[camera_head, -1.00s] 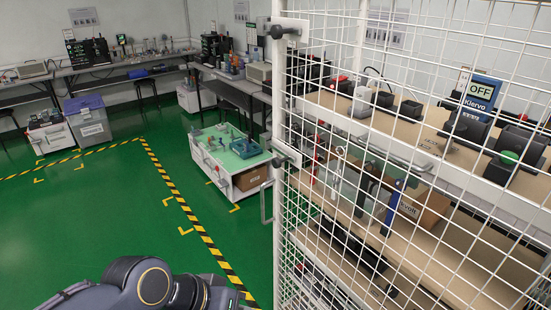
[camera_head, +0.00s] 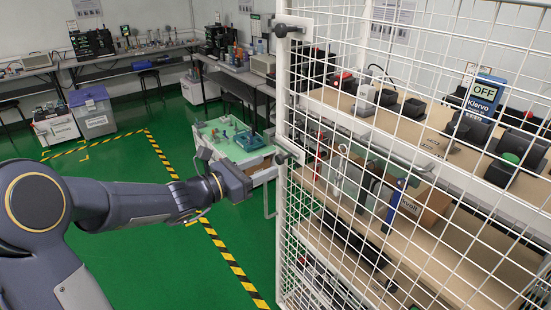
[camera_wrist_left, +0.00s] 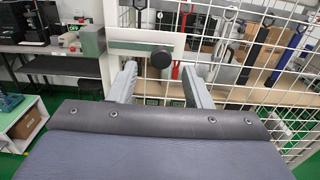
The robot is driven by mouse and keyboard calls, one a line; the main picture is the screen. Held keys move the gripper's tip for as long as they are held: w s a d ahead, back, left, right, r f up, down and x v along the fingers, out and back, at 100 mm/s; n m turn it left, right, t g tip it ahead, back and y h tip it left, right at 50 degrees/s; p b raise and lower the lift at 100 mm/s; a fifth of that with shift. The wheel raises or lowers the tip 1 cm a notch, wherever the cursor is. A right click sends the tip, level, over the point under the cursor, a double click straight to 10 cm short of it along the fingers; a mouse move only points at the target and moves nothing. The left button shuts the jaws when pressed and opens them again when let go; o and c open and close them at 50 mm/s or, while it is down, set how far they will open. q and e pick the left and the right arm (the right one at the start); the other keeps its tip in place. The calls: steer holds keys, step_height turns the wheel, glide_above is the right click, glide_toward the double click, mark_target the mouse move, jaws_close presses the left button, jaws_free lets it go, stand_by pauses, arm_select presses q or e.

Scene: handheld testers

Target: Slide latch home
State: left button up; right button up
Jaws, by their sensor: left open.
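A latch with a dark round knob (camera_head: 279,161) sits on the white post at the cage's left edge. A similar knobbed latch (camera_head: 281,30) is higher on the same post. In the left wrist view, a dark knob (camera_wrist_left: 160,58) stands out from a pale latch plate (camera_wrist_left: 140,40). My left gripper (camera_head: 244,184) is left of the post, a little below the lower latch. In the wrist view my left gripper (camera_wrist_left: 160,80) has its fingers spread, open and empty, with the knob ahead between them. I see no contact. My right gripper is out of view.
The white mesh cage (camera_head: 400,130) fills the right side, with shelves of devices behind it. A vertical handle (camera_head: 268,197) hangs below the lower latch. A trolley with a green top (camera_head: 228,145) stands behind my gripper. Green floor (camera_head: 150,265) is clear at left.

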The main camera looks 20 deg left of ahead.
mark_target(277, 160)
arm_select(q)
steer(key=x, duration=0.5)
steer(key=shift+w+d+p, duration=0.25)
steer(key=shift+d+p, duration=0.05)
steer(key=shift+p, duration=0.1)
jaws_close()
steer(key=shift+a, duration=0.1)
